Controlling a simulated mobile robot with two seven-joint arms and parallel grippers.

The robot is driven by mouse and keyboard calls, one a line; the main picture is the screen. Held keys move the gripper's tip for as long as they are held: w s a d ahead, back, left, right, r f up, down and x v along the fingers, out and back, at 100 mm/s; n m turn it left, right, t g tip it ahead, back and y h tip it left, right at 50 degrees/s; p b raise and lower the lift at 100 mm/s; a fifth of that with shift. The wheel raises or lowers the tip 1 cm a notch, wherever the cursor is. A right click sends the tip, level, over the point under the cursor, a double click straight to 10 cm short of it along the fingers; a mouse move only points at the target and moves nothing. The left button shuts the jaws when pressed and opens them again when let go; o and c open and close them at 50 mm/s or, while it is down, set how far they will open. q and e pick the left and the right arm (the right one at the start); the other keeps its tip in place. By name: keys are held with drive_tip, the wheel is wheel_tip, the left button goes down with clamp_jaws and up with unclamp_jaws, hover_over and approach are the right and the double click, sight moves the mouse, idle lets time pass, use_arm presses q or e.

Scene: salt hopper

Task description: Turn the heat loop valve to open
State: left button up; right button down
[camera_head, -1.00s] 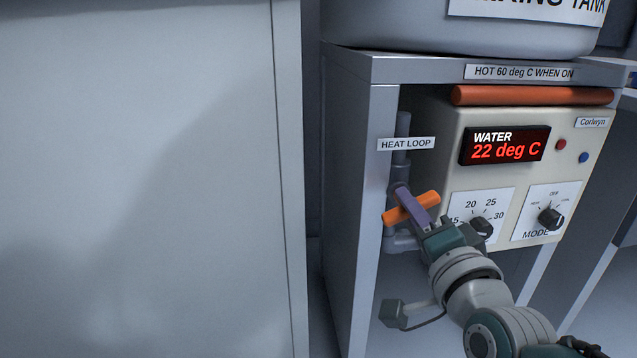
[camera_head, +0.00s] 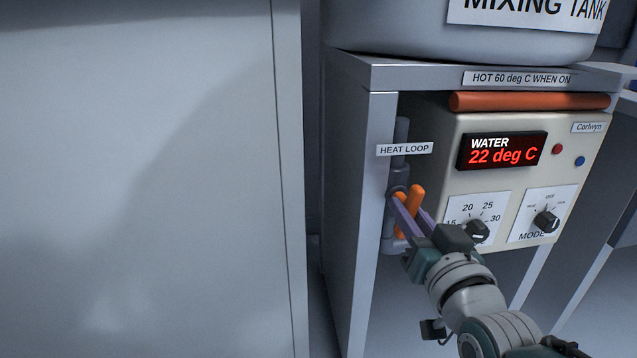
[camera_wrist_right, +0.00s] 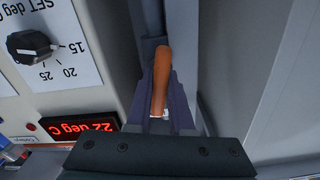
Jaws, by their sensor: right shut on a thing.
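The heat loop valve's orange handle (camera_head: 413,201) sits on a grey vertical pipe (camera_head: 401,131) under the HEAT LOOP label (camera_head: 405,149). The handle now stands close to upright, tilted slightly right at the top, roughly in line with the pipe. My right gripper (camera_head: 411,212) is shut on the handle, with a purple finger on each side. In the right wrist view the orange handle (camera_wrist_right: 160,82) lies between the two fingers. The fingers hide part of the handle and the valve body. My left gripper is not in view.
The beige Corlwyn heater (camera_head: 510,190) stands right of the valve, its display (camera_head: 502,150) reading 22 deg C, with a set dial (camera_head: 477,231) and a mode dial (camera_head: 547,221). A grey cabinet post (camera_head: 366,210) is close on the left. The mixing tank (camera_head: 440,35) stands above.

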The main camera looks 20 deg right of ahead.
drive_tip(key=shift+n, duration=1.2)
drive_tip(key=c, duration=0.8)
unclamp_jaws()
drive_tip(key=shift+s, duration=0.15)
drive_tip(key=p+v, duration=0.4)
drive_tip(key=v, duration=0.5)
drive_tip(key=shift+s, duration=0.35)
